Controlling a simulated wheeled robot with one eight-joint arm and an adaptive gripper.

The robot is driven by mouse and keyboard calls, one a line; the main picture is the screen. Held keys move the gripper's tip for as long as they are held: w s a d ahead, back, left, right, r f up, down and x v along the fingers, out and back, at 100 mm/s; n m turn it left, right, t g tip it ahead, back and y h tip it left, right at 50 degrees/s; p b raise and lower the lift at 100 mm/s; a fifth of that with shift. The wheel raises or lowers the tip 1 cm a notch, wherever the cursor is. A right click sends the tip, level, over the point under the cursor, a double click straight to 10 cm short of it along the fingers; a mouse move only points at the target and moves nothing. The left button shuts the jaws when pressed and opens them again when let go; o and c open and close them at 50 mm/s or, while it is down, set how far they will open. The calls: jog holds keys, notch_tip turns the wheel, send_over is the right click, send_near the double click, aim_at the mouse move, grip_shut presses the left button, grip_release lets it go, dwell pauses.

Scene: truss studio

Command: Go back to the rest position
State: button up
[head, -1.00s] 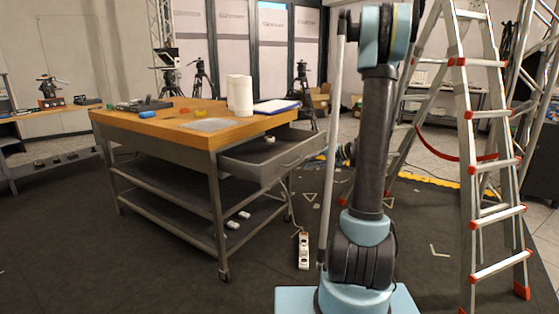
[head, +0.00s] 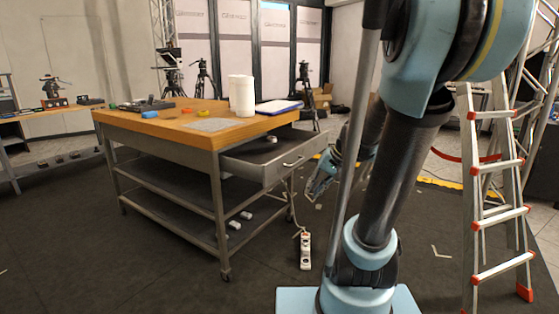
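My arm is bent, with its large blue elbow (head: 425,60) close to the camera at the upper right. My gripper (head: 316,188) hangs low behind the thin grey pole, just right of the open drawer (head: 262,172) and apart from it. It is small and dark at this distance, so the gap between its fingers cannot be made out. I see nothing clearly held in it. The drawer belongs to the wooden-topped workbench (head: 165,127) and holds a small light object (head: 271,140).
A stepladder (head: 490,190) stands on the right. A white power strip (head: 305,251) lies on the floor near the bench, with its cable rising beside the drawer. White rolls (head: 241,96) and a blue clipboard (head: 279,107) are on the bench top. The front floor is clear.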

jog(key=s+d+f+n+h, duration=0.1)
jog(key=s+d+f+h, duration=0.1)
jog(key=s, duration=0.6)
jog(key=s+d+f+n+h, duration=0.1)
jog(key=s+d+f+h, duration=0.2)
jog(key=s, duration=0.5)
jog(key=shift+d+f+g, duration=0.4)
jog(key=shift+d, duration=0.45)
jog(key=shift+s, duration=0.1)
jog(key=shift+w+f, duration=0.2)
jog(key=shift+w, duration=0.25)
